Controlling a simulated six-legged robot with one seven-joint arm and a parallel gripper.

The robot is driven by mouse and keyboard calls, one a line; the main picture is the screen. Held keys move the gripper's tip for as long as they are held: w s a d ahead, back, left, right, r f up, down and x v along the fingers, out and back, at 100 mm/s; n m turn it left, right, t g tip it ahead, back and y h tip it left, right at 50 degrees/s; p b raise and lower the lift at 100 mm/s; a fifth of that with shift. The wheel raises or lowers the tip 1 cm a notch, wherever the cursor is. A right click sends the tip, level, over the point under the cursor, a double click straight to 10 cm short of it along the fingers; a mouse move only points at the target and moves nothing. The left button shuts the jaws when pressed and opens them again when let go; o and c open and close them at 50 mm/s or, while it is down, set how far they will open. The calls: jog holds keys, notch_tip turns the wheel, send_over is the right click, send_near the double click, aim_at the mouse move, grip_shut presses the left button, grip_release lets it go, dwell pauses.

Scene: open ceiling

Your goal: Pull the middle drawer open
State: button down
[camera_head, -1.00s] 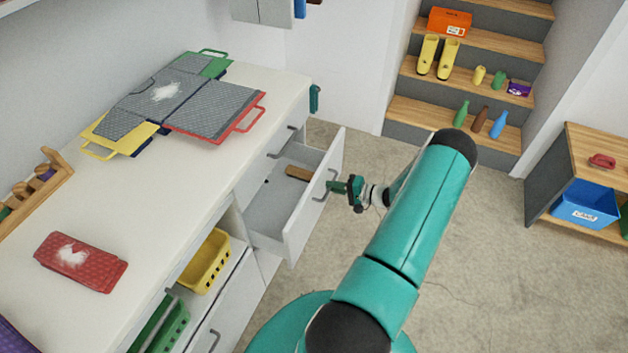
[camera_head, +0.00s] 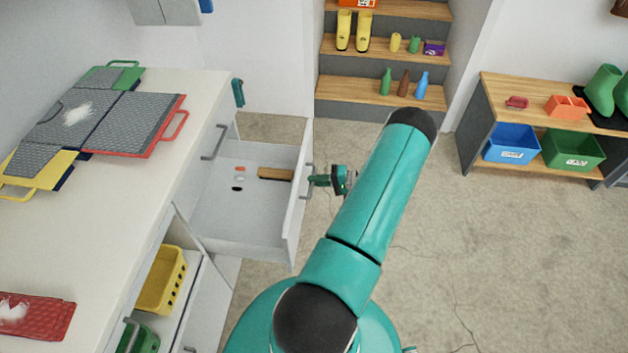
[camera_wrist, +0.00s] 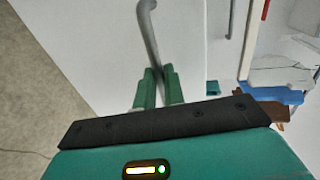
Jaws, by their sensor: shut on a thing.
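The white middle drawer (camera_head: 240,205) stands far out from the counter cabinet in the head view, with its inside in plain sight. Its front panel bears a grey bar handle (camera_head: 306,182). My gripper (camera_head: 312,181) is shut on this handle from the outer side of the panel. In the wrist view the two green fingers (camera_wrist: 159,88) close around the lower part of the handle (camera_wrist: 149,28), against the white drawer front (camera_wrist: 105,45). The fingers hide the handle's lower end there.
A brown block (camera_head: 275,174) and a few small items lie in the drawer. Another handle (camera_head: 214,142) sits on the cabinet front beside it. A yellow basket (camera_head: 162,280) stands in the nearer shelf. Concrete floor (camera_head: 430,235) is clear to the right, before the steps (camera_head: 375,92).

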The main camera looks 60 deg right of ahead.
jog(key=c, duration=1.5)
grip_release()
jog(key=shift+s, duration=0.1)
jog(key=v, duration=1.3)
jog(key=shift+s, duration=0.3)
jog(key=shift+r, duration=0.1)
